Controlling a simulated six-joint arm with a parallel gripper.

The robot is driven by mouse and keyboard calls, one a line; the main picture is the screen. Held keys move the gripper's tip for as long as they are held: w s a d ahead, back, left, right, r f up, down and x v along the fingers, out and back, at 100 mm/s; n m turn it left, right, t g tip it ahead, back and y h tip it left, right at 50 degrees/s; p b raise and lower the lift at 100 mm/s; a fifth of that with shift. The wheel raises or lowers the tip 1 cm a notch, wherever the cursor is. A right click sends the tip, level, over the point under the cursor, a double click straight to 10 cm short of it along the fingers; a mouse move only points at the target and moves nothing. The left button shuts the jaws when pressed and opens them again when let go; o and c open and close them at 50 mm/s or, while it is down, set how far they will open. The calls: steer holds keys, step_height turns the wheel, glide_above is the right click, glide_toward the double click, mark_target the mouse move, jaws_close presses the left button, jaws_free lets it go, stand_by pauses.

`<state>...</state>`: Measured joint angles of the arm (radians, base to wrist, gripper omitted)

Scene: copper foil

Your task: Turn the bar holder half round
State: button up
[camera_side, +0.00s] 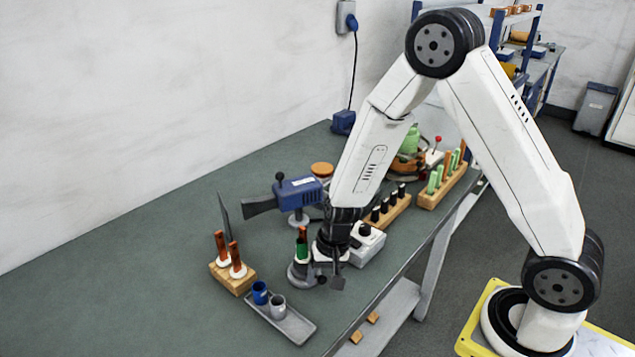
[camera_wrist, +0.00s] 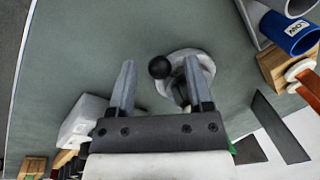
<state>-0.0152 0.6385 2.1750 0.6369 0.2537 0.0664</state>
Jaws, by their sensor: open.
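The bar holder (camera_side: 298,275) stands on the green bench in the side view, with a grey round base. An upright bar (camera_side: 302,246), copper above and green below, is at it. In the wrist view the holder's pale round base (camera_wrist: 204,62) lies ahead of my gripper, partly behind the right finger. A black ball knob (camera_wrist: 159,67) shows between the fingertips; whether they touch it I cannot tell. My gripper (camera_side: 330,278) is open, low over the bench and right beside the holder. It also shows in the wrist view (camera_wrist: 160,78).
A wooden block (camera_side: 236,284) with two copper bars and a tray (camera_side: 299,329) with a blue cup (camera_side: 260,292) and a grey cup (camera_side: 278,306) stand left and front. A white box (camera_side: 367,245) is close right. A blue device (camera_side: 298,190) stands behind.

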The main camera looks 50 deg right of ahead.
jaws_close()
